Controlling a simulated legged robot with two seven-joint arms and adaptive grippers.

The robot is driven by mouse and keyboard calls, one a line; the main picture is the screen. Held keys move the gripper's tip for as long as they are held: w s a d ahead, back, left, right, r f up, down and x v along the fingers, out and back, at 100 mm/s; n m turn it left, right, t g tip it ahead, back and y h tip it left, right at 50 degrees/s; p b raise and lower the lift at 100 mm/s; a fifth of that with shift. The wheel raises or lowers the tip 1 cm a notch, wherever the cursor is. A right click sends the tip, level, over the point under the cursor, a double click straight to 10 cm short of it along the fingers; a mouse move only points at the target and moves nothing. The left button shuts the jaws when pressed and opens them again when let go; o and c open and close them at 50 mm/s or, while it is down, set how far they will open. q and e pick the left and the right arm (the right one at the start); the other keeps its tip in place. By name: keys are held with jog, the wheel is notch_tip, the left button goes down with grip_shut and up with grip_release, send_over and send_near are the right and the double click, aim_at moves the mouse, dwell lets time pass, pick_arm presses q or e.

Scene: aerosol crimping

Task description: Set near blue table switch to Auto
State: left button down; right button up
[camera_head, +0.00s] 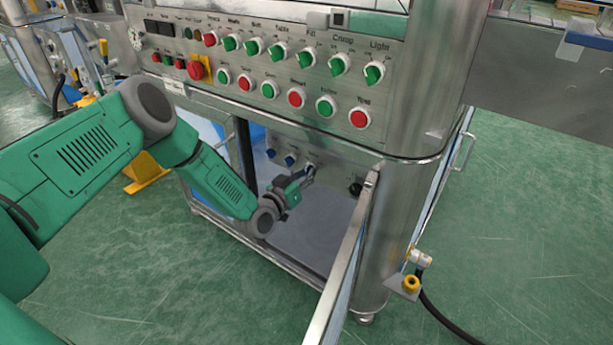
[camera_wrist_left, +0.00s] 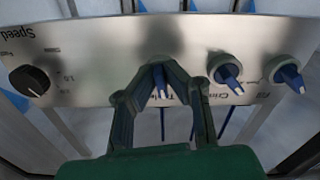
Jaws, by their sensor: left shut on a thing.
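The table switch (camera_wrist_left: 161,80) is a blue lever knob with a pale collar on a metal panel (camera_wrist_left: 100,30). Part of the word "Table" shows beside it in the left wrist view. My left gripper (camera_wrist_left: 164,75) has its fingers on both sides of this blue knob and is shut on it. In the head view my left gripper (camera_head: 304,175) reaches through the cabinet opening to the panel inside and largely hides the switch. Which setting the lever points to cannot be read. My right gripper is not in view.
Two more blue switches (camera_wrist_left: 229,72) (camera_wrist_left: 289,75) sit beside the held one, and a black speed knob (camera_wrist_left: 29,80) is at the other side. An open cabinet door (camera_head: 346,265) stands right of my arm. A button panel (camera_head: 270,70) is above the opening.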

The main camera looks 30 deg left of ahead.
pick_arm(q)
jog(key=n, duration=0.2)
jog(key=n+b, duration=0.1)
jog(key=n, duration=0.1)
jog(key=shift+w+r, duration=0.2)
jog(key=shift+r, duration=0.15)
jog(key=shift+a+r+n+b, duration=0.15)
jog(key=shift+n+b, duration=0.15)
jog(key=shift+n, duration=1.1)
jog(key=shift+a, duration=0.1)
jog(key=c, duration=1.7)
grip_release()
jog(key=shift+s+f, duration=0.1)
jog(key=shift+f, duration=0.15)
jog(key=shift+s+f, duration=0.1)
